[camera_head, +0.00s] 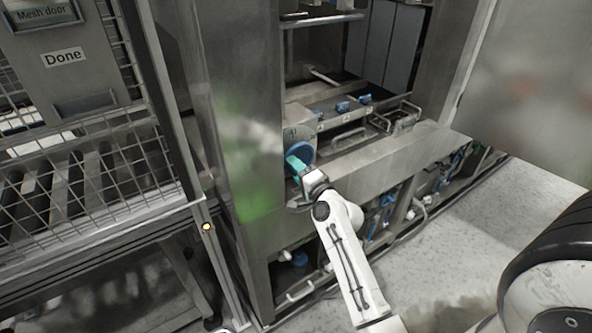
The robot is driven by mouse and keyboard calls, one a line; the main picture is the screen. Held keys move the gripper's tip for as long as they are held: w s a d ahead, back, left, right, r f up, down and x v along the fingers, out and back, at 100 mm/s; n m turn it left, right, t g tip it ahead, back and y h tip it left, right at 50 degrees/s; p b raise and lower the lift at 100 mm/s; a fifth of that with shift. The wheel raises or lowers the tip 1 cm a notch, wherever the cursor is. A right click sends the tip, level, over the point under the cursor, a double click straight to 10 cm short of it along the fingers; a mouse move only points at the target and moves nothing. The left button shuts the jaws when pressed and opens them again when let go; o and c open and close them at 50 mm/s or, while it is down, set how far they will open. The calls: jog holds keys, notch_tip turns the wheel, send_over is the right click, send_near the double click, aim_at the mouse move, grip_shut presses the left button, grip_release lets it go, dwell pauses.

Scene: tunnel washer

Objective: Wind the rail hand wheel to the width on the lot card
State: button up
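A blue hand wheel (304,151) sits on the front of a grey housing (299,116) inside the machine's opening. My white arm reaches up from the lower right, and my gripper (299,168) is at the wheel's lower left edge. A teal piece lies there between the wheel and my wrist; I cannot tell whether it is my fingers or a handle. The finger gap is too small to make out, and so is any contact with the wheel. No lot card or width figure can be read in this view.
A steel post (232,100) stands just left of the wheel. A steel ledge (385,152) runs to the right of the wheel. Open floor (505,215) lies at the right.

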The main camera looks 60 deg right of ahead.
jog(key=shift+o, duration=0.6)
jog(key=shift+f, duration=0.1)
jog(key=shift+s, duration=0.1)
jog(key=shift+s+a, duration=0.1)
jog(key=shift+s, duration=0.05)
jog(key=shift+b+v, duration=1.25)
jog(key=shift+v, duration=3.95)
